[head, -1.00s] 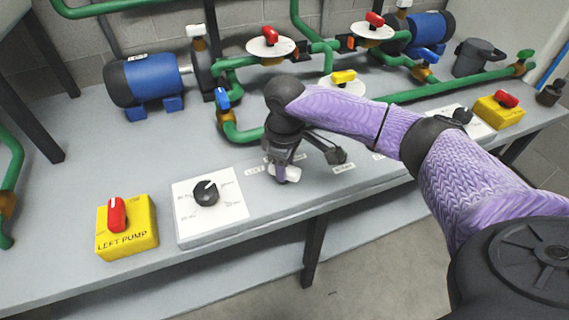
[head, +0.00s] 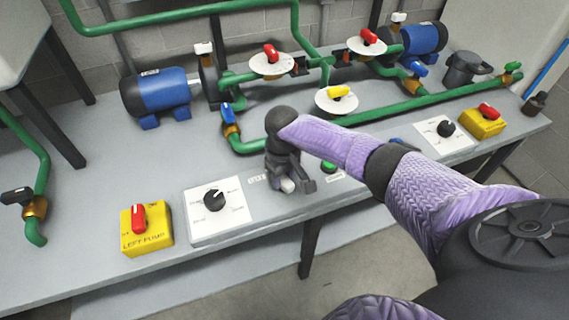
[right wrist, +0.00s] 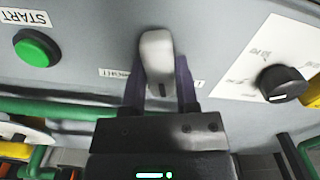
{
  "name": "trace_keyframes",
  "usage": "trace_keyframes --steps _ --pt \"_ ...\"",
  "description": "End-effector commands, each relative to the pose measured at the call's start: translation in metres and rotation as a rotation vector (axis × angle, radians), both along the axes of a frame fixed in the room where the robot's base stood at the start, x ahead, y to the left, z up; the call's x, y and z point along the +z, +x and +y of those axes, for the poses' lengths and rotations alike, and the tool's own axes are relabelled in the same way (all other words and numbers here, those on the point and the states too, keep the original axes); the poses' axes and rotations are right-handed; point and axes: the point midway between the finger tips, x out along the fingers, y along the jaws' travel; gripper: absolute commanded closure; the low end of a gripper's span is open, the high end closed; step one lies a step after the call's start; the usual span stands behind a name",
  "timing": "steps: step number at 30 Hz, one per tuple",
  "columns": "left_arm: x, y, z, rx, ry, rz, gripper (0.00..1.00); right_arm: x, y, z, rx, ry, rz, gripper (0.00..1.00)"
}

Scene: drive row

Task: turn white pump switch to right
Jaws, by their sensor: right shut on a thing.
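The white pump switch (head: 287,185) is on the front part of the bench, mostly covered by my right gripper in the head view. In the right wrist view the white switch handle (right wrist: 158,58) stands between the two dark fingers. My right gripper (head: 294,187) points down at the bench and is shut on this handle; the right wrist view shows the gripper (right wrist: 160,85) with a finger on each side. A label beside the switch is partly hidden. My left gripper is not in view.
A white panel with a black knob (head: 214,198) and the yellow left pump box (head: 147,228) are to the left. A green start button (right wrist: 37,48) is close beside the switch. Green pipes (head: 420,105), valves and blue motors (head: 160,92) fill the back.

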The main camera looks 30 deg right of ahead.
Motion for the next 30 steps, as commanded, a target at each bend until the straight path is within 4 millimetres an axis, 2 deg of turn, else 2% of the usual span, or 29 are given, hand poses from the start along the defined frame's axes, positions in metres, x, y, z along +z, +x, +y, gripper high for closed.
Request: trace_keyframes --steps 1,10,21,30 --pt "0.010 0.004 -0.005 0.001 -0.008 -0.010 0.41 0.006 0.000 0.001 -0.044 0.003 -0.001 1.00" --pt "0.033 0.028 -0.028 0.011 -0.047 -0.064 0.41 0.004 0.000 0.001 -0.328 0.002 -0.001 1.00" --pt "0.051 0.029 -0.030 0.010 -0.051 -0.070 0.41 0.002 0.001 0.001 -0.676 0.002 -0.002 1.00" --pt "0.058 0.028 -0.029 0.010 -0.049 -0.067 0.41 0.002 0.002 0.001 -0.911 0.001 -0.004 1.00"
